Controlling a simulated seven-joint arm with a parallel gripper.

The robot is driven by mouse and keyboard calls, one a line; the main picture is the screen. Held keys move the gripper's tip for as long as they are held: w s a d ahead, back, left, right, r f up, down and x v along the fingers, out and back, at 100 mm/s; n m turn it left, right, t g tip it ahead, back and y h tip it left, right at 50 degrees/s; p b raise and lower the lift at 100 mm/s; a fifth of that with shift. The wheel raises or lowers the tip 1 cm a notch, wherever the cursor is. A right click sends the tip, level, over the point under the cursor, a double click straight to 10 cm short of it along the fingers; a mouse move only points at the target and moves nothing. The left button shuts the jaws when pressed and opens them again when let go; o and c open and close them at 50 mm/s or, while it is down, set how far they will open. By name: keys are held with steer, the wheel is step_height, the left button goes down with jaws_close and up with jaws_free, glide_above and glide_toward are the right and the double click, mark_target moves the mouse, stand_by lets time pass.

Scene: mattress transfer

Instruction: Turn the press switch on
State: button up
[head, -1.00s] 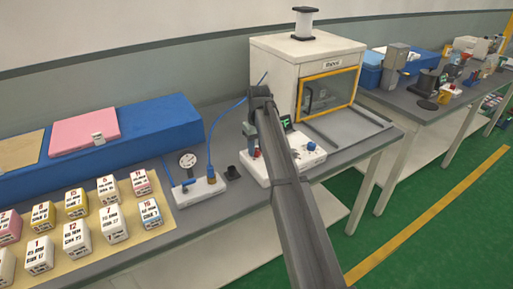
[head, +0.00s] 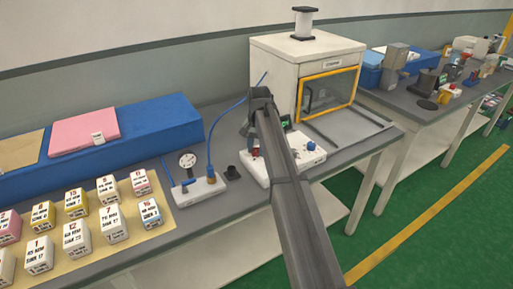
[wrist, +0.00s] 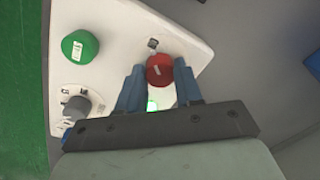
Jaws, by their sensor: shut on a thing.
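The white control box (head: 283,166) stands on the bench in front of the white press (head: 305,55). In the wrist view the box (wrist: 118,30) carries a red round switch (wrist: 159,70), a green button (wrist: 80,46) and a grey knob (wrist: 76,108). My gripper (wrist: 160,77) is at the red switch, with a blue finger on each side, shut on it. A small lit green spot shows between the fingers. In the head view the red switch (head: 255,152) shows just below my gripper, and my arm covers part of the box. A blue knob (head: 311,146) is at its right.
A power strip with a blue cable (head: 200,188) and a round gauge (head: 187,160) stand left of the box. Several numbered small boxes (head: 76,237) stand at the front left. A blue block (head: 150,124) lies along the back. The press has a yellow-framed window (head: 328,87).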

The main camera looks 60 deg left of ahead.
mark_target(258, 150)
steer(key=shift+m, duration=0.6)
steer(key=o, duration=1)
steer(key=r, duration=1.3)
steer(key=shift+w+d+r, duration=0.15)
steer(key=shift+d+r, duration=0.1)
steer(key=shift+r, duration=0.15)
